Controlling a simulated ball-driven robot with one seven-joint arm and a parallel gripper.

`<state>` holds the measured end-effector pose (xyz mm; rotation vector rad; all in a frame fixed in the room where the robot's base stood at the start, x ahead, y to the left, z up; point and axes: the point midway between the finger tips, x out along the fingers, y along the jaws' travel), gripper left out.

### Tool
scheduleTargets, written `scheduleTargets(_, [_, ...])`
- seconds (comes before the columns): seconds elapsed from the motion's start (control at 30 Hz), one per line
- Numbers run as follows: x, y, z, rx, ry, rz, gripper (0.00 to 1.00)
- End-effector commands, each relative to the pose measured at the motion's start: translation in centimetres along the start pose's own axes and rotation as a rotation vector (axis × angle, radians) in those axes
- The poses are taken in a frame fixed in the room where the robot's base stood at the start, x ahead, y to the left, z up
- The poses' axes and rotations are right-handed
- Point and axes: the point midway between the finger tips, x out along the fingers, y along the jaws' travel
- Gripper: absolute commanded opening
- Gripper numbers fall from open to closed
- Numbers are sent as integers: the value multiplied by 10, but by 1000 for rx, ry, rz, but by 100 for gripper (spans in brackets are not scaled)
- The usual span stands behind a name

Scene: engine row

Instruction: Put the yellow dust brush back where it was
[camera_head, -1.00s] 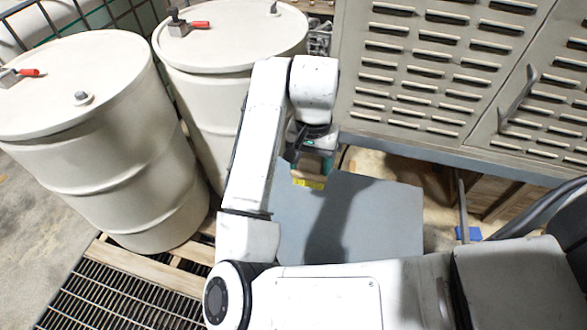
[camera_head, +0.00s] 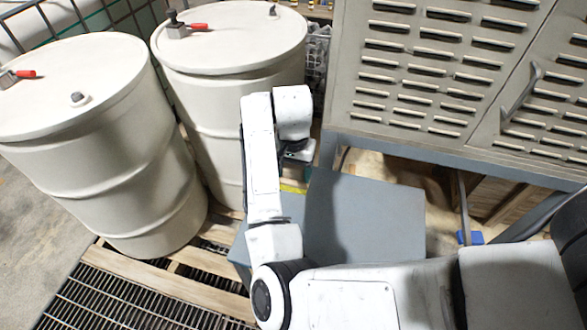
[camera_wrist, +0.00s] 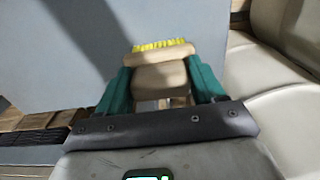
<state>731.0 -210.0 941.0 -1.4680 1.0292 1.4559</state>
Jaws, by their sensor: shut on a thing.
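The yellow dust brush (camera_wrist: 162,66) has yellow bristles and a tan body. In the wrist view it sits between the teal fingers of my gripper (camera_wrist: 160,74), which is shut on its body. Its bristles point away from the palm, toward the top of the picture. In the head view only a strip of the yellow bristles (camera_head: 293,189) shows beside my arm. The brush is at the left edge of a grey-blue flat-topped box (camera_head: 365,215), on the side toward the drums. My arm hides part of that box, and I cannot tell how high the brush is above it.
Two cream drums (camera_head: 95,140) and (camera_head: 225,85) stand on wooden pallets close to the left of my arm. A louvred grey cabinet (camera_head: 440,80) stands behind on the right. A blue item (camera_head: 470,237) lies on the floor below it. Most of the box top is clear.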

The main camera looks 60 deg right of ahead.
Motion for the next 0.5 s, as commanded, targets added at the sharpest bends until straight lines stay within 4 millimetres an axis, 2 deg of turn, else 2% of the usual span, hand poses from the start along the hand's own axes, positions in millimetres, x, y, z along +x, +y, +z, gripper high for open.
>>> scheduleTargets(0.03, [0,0,0,0,0,0,35])
scheduleTargets(0.07, [0,0,0,0,0,0,70])
scheduleTargets(0.3, [0,0,0,0,0,0,93])
scheduleTargets(0.5, [0,0,0,0,0,0,94])
